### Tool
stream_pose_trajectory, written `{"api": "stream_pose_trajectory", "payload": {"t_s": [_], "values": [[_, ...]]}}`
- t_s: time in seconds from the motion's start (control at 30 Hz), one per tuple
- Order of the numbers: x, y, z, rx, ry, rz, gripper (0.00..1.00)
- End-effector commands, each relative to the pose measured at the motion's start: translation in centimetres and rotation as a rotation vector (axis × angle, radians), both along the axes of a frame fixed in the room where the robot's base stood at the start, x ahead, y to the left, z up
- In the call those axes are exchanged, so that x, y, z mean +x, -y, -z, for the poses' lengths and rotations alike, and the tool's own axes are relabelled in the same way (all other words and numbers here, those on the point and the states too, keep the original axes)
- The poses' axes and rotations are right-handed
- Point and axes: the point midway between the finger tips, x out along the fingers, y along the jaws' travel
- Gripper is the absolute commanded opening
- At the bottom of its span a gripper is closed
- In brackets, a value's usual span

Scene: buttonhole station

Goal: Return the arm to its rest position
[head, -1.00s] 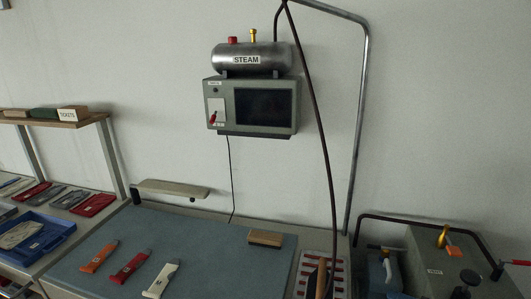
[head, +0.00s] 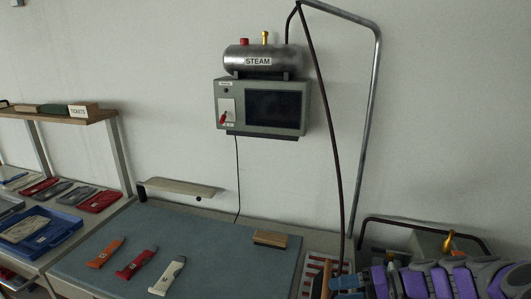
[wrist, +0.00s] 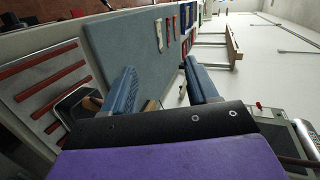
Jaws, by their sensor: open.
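My gripper (wrist: 162,88) is open in the wrist view, its two blue fingers wide apart with nothing held between them. Its purple and black body fills the bottom of that view. In the head view my purple arm reaches in from the lower right, with the blue gripper end (head: 347,284) near the red-striped rack (head: 312,270). The rack also shows at the left of the wrist view (wrist: 50,85). A dark object with a wooden part lies partly hidden behind the left finger in the wrist view.
A steam unit (head: 262,105) hangs on the wall. A bent metal pipe (head: 368,120) and dark hose (head: 328,120) rise at the right.

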Motion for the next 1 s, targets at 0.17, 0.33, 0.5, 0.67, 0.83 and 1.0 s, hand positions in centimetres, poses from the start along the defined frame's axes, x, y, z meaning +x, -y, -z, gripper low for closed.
{"api": "stream_pose_trajectory", "payload": {"t_s": [0.17,0.33,0.5,0.67,0.83,1.0], "values": [[-4.4,-5.9,-2.8,-0.143,-0.051,-0.172,0.59],[-9.4,-9.6,-3.9,-0.310,-0.106,-0.291,0.59],[-14.6,-11.5,-4.2,-0.499,-0.156,-0.365,0.59],[-19.4,-11.5,-3.9,-0.690,-0.194,-0.390,0.59],[-23.9,-10.0,-3.4,-0.892,-0.229,-0.369,0.59],[-27.5,-7.7,-2.9,-1.066,-0.250,-0.307,0.59]]}}
